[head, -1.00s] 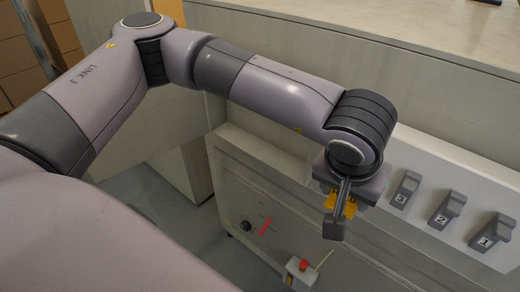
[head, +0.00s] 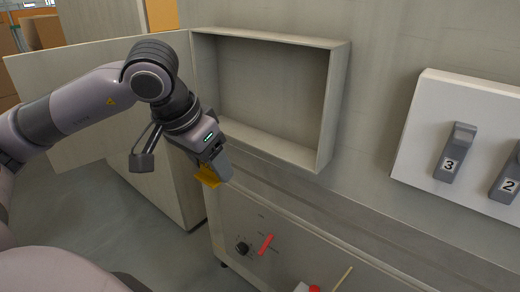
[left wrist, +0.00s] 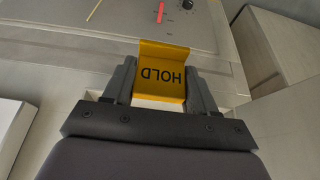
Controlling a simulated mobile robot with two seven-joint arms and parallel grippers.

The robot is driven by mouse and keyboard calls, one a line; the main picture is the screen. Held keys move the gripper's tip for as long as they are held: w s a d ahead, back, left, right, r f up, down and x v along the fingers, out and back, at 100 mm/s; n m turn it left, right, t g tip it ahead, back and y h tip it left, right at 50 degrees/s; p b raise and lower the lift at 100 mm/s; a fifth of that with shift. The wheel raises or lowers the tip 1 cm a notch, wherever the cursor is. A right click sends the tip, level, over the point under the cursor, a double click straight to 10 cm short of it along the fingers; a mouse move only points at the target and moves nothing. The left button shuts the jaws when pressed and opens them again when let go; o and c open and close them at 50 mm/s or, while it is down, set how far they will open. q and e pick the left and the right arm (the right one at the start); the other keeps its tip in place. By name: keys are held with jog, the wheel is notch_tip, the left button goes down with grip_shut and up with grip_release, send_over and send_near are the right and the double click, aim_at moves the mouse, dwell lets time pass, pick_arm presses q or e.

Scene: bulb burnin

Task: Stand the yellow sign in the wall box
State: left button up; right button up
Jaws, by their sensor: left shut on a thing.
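The yellow sign (left wrist: 162,75) reads HOLD and is bent along one edge. My left gripper (left wrist: 161,88) is shut on it in the left wrist view, with one finger at each side. In the head view the sign (head: 207,176) shows partly at the tip of my left gripper (head: 215,166), the rest hidden behind the fingers. The wall box (head: 270,90) is an open, shallow, empty-looking recess in the wall. The gripper and sign are in front of its lower left corner, outside it. My right gripper is not in view.
A white panel (head: 430,150) with numbered grey levers, including lever 3 (head: 455,152), is at right. Below the box is a grey panel (head: 290,215) with a black knob (head: 242,248) and a red bar (head: 265,244). An open door-like panel (head: 90,100) stands left of the box.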

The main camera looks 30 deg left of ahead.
pick_arm(q)
send_near(273, 140)
jog(key=x, duration=0.5)
jog(key=shift+s, duration=0.15)
jog(key=shift+w+d, duration=0.1)
jog(key=shift+w, duration=0.3)
jog(key=shift+w+f, duration=0.1)
jog(key=shift+f, duration=0.4)
jog(key=o, duration=1.1)
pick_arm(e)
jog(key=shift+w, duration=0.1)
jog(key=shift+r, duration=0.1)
